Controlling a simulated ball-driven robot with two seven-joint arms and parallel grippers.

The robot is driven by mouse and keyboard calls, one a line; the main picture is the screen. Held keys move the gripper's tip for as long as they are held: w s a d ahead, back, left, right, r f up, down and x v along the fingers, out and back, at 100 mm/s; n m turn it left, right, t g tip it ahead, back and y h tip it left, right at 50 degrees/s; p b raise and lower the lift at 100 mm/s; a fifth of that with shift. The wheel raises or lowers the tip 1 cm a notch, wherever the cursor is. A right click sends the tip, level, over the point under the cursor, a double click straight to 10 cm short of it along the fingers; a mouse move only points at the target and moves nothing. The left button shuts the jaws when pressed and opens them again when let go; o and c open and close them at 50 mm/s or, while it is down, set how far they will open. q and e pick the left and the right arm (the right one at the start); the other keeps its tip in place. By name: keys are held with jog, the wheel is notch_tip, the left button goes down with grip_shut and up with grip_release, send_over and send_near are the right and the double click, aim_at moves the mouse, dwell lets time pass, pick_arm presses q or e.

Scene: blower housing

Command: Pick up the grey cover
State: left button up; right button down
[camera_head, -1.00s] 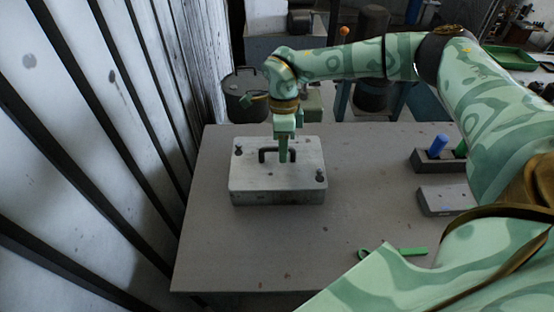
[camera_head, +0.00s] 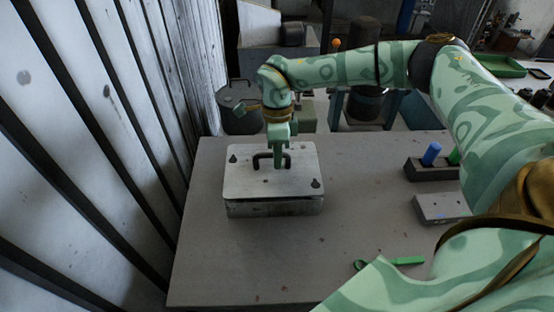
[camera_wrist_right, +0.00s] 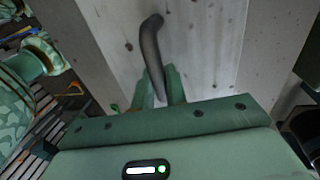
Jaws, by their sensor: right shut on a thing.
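The grey cover (camera_head: 248,180) is a flat plate with a dark handle (camera_head: 262,160) on top and small dark knobs at its corners. It sits a little above the grey housing (camera_head: 275,208), with a dark gap between them along the front. My right gripper (camera_head: 278,163) comes down from above and is shut on the handle. In the right wrist view the dark handle (camera_wrist_right: 151,45) runs down between the green fingers, with the cover's pale face (camera_wrist_right: 200,50) behind it. My left gripper is not in view.
On the table (camera_head: 215,270), a dark holder (camera_head: 430,171) carries a blue cylinder (camera_head: 431,153) and a green one. A grey block (camera_head: 440,208) and a green tool (camera_head: 405,261) lie on the right. A corrugated wall (camera_head: 100,120) stands close on the left.

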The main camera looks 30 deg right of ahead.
jog(key=s+d+r+p, duration=0.1)
jog(key=s+r+p, duration=0.2)
jog(key=s+r, duration=1)
notch_tip(320, 180, up, 6)
jog(key=s+p, duration=0.1)
jog(key=p, duration=0.6)
jog(key=shift+r, duration=0.15)
